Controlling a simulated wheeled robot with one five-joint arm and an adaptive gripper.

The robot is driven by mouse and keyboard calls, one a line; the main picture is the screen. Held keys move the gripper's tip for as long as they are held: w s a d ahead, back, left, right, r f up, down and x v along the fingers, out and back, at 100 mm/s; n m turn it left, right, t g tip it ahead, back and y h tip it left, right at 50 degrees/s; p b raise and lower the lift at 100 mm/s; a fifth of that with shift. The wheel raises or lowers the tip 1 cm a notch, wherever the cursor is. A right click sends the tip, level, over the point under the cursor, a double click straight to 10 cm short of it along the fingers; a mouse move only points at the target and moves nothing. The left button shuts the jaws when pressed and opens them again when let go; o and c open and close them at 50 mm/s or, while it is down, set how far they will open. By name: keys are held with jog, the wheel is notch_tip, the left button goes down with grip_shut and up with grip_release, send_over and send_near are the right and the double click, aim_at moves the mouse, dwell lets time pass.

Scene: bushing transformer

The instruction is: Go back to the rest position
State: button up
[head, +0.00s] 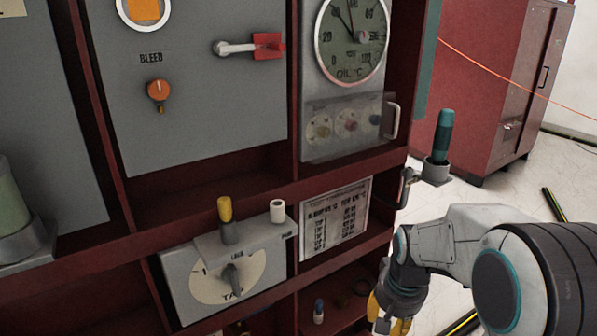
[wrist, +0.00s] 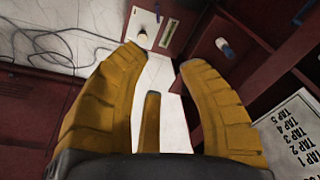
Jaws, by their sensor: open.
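My gripper (head: 392,312) hangs low at the right side of the red rack in the head view, its yellow fingers partly cut off by the bottom edge. In the wrist view my gripper (wrist: 160,70) has its yellow fingers spread, with nothing between them. Through the gap I see pale floor and the red frame. My grey and white arm reaches in from the right of the head view.
A teal-handled tool (head: 443,132) stands in a holder beside my arm. A red cabinet (head: 500,75) stands behind.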

jog(key=s+r+n+p, duration=0.2)
jog(key=s+r+p, duration=0.5)
jog(key=r, duration=0.5)
jog(key=s+a+r+n+t+p, duration=0.1)
jog(key=s+r+n+p, duration=0.1)
jog(key=s+r+p, duration=0.5)
jog(key=s+r, duration=0.4)
jog(key=r, duration=0.1)
jog(key=shift+s+t+p, duration=0.3)
jog(key=shift+s+p, duration=0.1)
